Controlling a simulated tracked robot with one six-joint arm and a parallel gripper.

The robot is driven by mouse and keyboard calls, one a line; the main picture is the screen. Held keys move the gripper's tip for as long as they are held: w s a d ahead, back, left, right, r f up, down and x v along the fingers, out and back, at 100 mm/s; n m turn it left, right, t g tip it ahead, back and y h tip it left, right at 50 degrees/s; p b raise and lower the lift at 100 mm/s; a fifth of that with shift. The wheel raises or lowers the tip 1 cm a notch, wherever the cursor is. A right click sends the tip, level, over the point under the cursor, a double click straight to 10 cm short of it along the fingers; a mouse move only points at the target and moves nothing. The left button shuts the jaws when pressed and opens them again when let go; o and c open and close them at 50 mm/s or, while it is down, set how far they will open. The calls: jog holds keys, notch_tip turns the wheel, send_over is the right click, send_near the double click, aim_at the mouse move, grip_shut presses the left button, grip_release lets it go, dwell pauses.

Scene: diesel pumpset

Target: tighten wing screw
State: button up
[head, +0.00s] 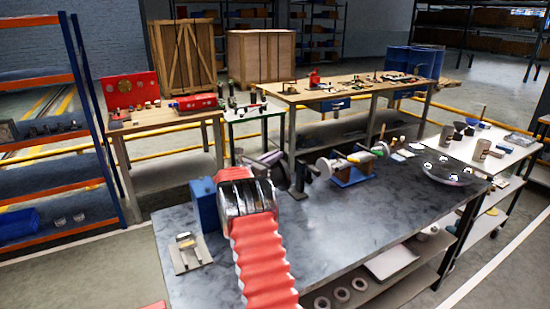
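My arm, in a red ribbed sleeve, reaches up over the dark metal bench (340,235) from the bottom of the head view. Its dark and silver end, my gripper (243,183), is above the bench's left part; its fingers cannot be made out, so I cannot tell if it is open or shut. I cannot pick out a wing screw; it is too small or hidden.
A blue block (205,205) and a small metal plate fixture (190,252) are left of my arm. A round metal tray (446,169) lies at the bench's right end. White rings (342,294) sit on the lower shelf. The bench's middle is clear. Racks (50,150) stand left.

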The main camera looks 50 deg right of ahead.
jog(key=o, duration=0.4)
jog(key=shift+a, duration=0.1)
jog(key=a, duration=1.3)
jog(key=shift+s+a+f, duration=0.1)
jog(key=shift+s+a, duration=0.25)
